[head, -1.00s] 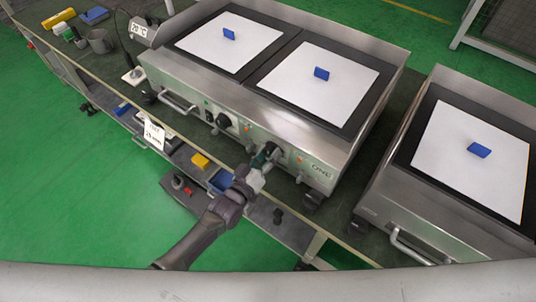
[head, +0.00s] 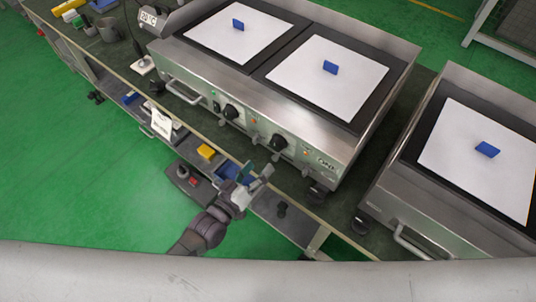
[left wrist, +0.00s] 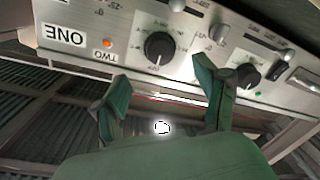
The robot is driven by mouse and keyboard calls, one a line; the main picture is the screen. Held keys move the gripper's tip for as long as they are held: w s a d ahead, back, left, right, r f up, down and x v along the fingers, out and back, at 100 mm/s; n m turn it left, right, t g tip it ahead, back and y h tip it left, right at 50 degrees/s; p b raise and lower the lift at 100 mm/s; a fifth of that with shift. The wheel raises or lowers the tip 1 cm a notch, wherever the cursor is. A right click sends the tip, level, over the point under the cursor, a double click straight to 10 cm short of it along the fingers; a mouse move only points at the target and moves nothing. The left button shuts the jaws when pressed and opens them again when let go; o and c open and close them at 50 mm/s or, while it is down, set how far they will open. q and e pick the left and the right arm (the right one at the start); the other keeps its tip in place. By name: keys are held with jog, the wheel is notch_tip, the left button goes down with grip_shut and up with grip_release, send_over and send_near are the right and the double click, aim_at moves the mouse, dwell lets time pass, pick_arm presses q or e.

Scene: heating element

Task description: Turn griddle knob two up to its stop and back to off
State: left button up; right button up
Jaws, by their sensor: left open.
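The double griddle (head: 330,150) stands on the bench with two black knobs on its front. Knob two (head: 279,143) is the right one in the head view; in the left wrist view it is the knob (left wrist: 159,46) beside the upside-down "TWO" label, with a pale mark on its face. The other knob (head: 231,112) also shows in the left wrist view (left wrist: 246,75). My left gripper (head: 258,176) is open and empty in front of the panel, apart from knob two. Its green fingers (left wrist: 161,78) are spread below the knob in the left wrist view. My right gripper is not in view.
A second griddle (head: 405,205) stands to the right. Blue blocks lie on white sheets on the plates. The bench's lower shelf (head: 285,215) holds a yellow block (head: 206,152) and blue bins. A bar handle (head: 184,92) juts from the griddle front.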

pick_arm(q)
jog(key=shift+v, duration=1.7)
jog(key=s+a+f+m+g+y, duration=0.1)
jog(key=s+a+f+g+y, duration=0.2)
jog(key=f, duration=0.6)
jog(key=s+a+f+g+y, duration=0.1)
jog(key=s+a+f, duration=0.35)
jog(key=f, duration=0.45)
jog(key=s+a+f+m+g+y, duration=0.1)
jog(key=s+a+f+g+y, duration=0.2)
jog(key=f, duration=0.5)
jog(key=s+a+f+g, duration=0.2)
jog(key=s+f, duration=0.2)
jog(key=s, duration=0.4)
jog(key=s+a+f+g+y, duration=0.1)
jog(key=s+f, duration=0.3)
jog(key=s, duration=0.4)
jog(key=s+a+f+m+g+y, duration=0.1)
jog(key=s+a+f+g, duration=0.2)
jog(key=s, duration=0.5)
jog(key=shift+s+a+f+g, duration=0.2)
jog(key=shift+a+f+g, duration=0.2)
jog(key=shift+f, duration=0.45)
